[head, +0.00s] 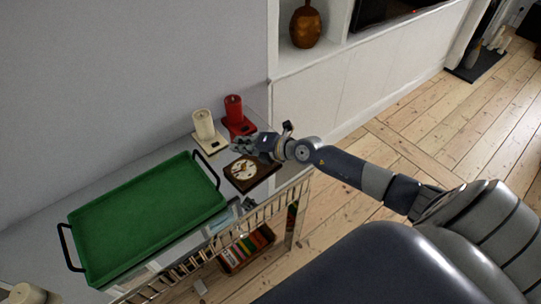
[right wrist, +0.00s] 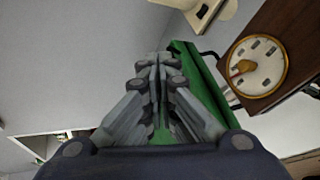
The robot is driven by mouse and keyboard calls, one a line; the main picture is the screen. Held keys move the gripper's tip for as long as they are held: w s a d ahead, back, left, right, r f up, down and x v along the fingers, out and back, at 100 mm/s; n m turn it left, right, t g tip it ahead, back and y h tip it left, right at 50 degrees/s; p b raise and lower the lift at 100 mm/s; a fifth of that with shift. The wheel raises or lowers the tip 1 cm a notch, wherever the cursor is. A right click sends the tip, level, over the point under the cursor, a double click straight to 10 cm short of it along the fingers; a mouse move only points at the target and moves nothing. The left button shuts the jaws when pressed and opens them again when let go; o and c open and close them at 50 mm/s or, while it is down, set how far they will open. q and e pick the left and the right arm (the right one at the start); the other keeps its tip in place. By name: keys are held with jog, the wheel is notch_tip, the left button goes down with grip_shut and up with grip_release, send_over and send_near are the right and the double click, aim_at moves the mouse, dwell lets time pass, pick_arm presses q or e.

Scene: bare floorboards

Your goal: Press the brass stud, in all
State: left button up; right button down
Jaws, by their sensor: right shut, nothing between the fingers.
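A dark brown wooden block (head: 262,178) with a round white dial (head: 243,168) sits at the right end of the console top. In the right wrist view the dial (right wrist: 268,76) has a brass rim, dark marks and a brass stud or knob (right wrist: 242,68) standing on its face. The stud is too small to make out clearly in the head view. My right gripper (head: 240,144) is shut and empty, just beyond the block; in the right wrist view its closed fingers (right wrist: 158,66) are apart from the dial, which lies to their right. My left gripper is not in view.
A green tray (head: 150,215) with black handles covers much of the console. Books (head: 247,246) sit in a box below. Floorboards (head: 420,130) at the right are clear.

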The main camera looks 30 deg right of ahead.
jog(key=d+f+n+g+h, duration=0.1)
jog(key=d+h, duration=0.3)
jog(key=d, duration=0.8)
jog(key=shift+w+f+n+g+p, duration=0.15)
jog(key=shift+w+n+g+p, duration=0.15)
jog(key=shift+n+g, duration=0.45)
jog(key=shift+f, duration=0.15)
notch_tip(320, 180, down, 8)
jog(key=b, duration=0.6)
jog(key=shift+b, duration=0.3)
jog(key=shift+f, duration=0.25)
jog(key=shift+f+b, duration=0.45)
